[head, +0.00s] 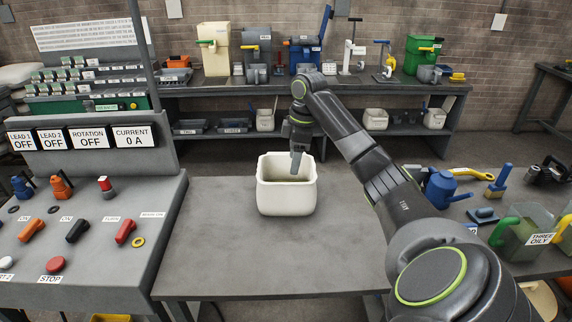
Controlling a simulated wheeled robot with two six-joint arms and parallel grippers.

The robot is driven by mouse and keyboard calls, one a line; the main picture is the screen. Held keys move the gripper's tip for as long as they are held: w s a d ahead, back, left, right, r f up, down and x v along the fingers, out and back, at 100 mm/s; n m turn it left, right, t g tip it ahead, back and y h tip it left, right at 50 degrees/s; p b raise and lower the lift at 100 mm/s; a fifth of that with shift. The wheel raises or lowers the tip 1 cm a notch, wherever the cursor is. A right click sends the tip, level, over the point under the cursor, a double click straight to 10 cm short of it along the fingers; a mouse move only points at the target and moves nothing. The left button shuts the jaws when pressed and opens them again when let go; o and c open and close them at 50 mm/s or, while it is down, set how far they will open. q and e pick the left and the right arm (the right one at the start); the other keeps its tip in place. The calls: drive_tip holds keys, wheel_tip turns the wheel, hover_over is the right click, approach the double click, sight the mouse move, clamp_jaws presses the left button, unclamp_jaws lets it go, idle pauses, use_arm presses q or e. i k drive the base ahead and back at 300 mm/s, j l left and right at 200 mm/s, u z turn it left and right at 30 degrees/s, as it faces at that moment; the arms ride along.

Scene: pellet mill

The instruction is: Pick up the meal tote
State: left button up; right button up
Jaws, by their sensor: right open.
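A cream, square-sided tote (287,197), which I take to be the meal tote, stands upright on the grey table in front of me. Its top is open, and its contents cannot be made out. My right arm reaches in from the lower right. My right gripper (295,172) points down over the tote's mouth, with its fingertip near or inside the opening. The gripper is open and holds nothing that I can see. Whether it touches the tote wall cannot be told. My left gripper is not in view.
A control panel (85,235) with coloured switches borders the table on the left. A blue can (440,188), brush and green-handled container (522,238) stand on the right. A back bench (350,85) holds bins and tools. The table (235,255) is clear before and beside the tote.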

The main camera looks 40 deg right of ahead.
sight(280, 193)
drive_tip(key=i+l, duration=0.7)
drive_tip(key=l, duration=0.25)
